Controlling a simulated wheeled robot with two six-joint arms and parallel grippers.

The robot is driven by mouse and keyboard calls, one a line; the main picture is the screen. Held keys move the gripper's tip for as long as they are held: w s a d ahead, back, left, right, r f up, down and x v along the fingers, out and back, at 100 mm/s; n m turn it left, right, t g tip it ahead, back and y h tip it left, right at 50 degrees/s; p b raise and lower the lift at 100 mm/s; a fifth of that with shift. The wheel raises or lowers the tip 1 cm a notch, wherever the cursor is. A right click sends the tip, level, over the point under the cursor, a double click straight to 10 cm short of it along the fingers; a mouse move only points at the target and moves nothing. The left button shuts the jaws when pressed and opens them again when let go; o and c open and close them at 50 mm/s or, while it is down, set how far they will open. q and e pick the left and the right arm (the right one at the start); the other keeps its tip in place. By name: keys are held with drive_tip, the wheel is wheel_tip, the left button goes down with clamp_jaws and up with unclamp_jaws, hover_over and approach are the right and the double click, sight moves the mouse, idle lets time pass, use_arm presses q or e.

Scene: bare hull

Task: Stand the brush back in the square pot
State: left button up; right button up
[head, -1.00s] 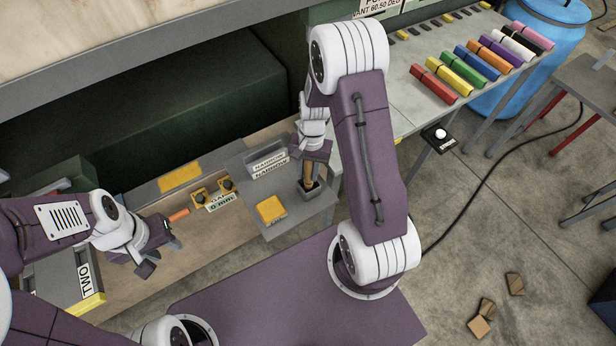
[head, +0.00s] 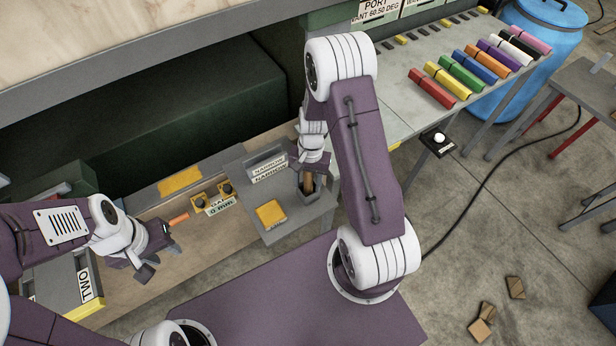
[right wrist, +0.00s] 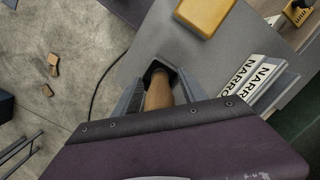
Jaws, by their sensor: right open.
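The brush (head: 308,184) shows as a brown wooden handle at the dark square pot (head: 318,193) on the grey shelf. In the right wrist view, the handle (right wrist: 160,92) runs into the pot's dark opening (right wrist: 157,68); its lower end is hidden. My right gripper (right wrist: 158,96) is open, with one finger on each side of the handle. In the head view, my right gripper (head: 311,180) is just above the pot and partly hides the brush. My left gripper (head: 158,255) is at the left over the wooden bench, its fingers apart and empty.
A yellow block (head: 271,214) and a rack labelled NARROW (head: 268,170) stand close to the pot. An orange-handled tool (head: 178,219) lies near my left gripper. A box marked TWO (head: 88,282) is at the left. Coloured blocks (head: 470,72) line the right-hand table.

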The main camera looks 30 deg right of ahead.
drive_tip(key=shift+w+r, duration=0.1)
drive_tip(key=shift+r, duration=0.4)
drive_tip(key=r, duration=0.3)
drive_tip(key=d+r+b, duration=0.1)
drive_tip(key=r, duration=0.7)
drive_tip(key=shift+w+d+b, duration=0.15)
drive_tip(key=shift+w+b, duration=0.25)
drive_tip(key=s+a+n+t+h, duration=0.1)
drive_tip(key=s+a+n+t, duration=0.1)
drive_tip(key=s+a+n, duration=0.55)
wheel_tip(320, 180, down, 7)
drive_tip(key=s+d+b, duration=0.1)
drive_tip(key=b, duration=0.6)
drive_tip(key=shift+s+d+r, duration=0.15)
drive_tip(key=shift+s+d, duration=0.15)
drive_tip(key=shift+d, duration=0.05)
